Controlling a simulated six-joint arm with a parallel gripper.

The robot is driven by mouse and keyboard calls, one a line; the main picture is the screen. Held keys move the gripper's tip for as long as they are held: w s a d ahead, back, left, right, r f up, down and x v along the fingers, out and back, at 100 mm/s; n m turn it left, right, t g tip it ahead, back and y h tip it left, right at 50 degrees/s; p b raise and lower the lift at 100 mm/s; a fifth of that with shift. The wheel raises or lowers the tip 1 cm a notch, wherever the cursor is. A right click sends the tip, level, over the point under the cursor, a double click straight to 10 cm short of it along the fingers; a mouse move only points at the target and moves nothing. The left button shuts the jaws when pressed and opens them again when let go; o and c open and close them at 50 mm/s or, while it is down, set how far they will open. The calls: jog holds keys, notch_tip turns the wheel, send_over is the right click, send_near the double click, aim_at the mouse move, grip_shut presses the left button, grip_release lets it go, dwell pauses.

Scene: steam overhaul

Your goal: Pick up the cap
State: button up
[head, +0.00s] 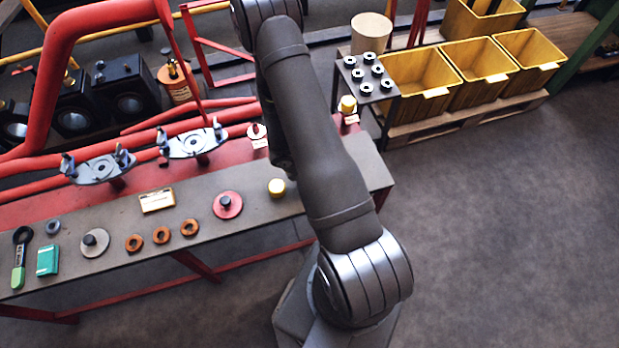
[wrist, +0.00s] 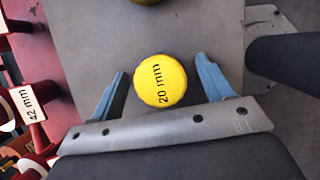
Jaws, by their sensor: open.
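The cap is a round yellow disc marked "20 mm" (wrist: 160,81) in the wrist view. My gripper (wrist: 162,66) is open, with a blue finger on each side of the cap in the wrist view. Gaps show between the cap and both fingers. I cannot tell how high the fingertips are above the bench. In the head view my gripper is mostly hidden behind my arm.
A red disc (head: 227,204), copper-coloured rings (head: 161,235) and a label plate (head: 157,200) lie left on the bench. A "42 mm" label (wrist: 28,101) stands on the red side. Another yellow cap (head: 348,104) sits behind my arm. Yellow bins (head: 478,62) are at the back right.

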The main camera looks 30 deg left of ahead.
jog(key=c, duration=1)
jog(key=shift+r, duration=0.2)
jog(key=shift+r, duration=0.6)
jog(key=r, duration=0.3)
jog(key=shift+d, duration=0.35)
jog(key=d+r, duration=0.2)
jog(key=d, duration=0.1)
jog(key=d+r, duration=0.2)
jog(key=d, duration=0.2)
jog(key=w+d+r, duration=0.1)
jog(key=d+r, duration=0.1)
jog(key=d, duration=0.2)
jog(key=shift+w+r, duration=0.1)
jog(key=shift+r, duration=0.15)
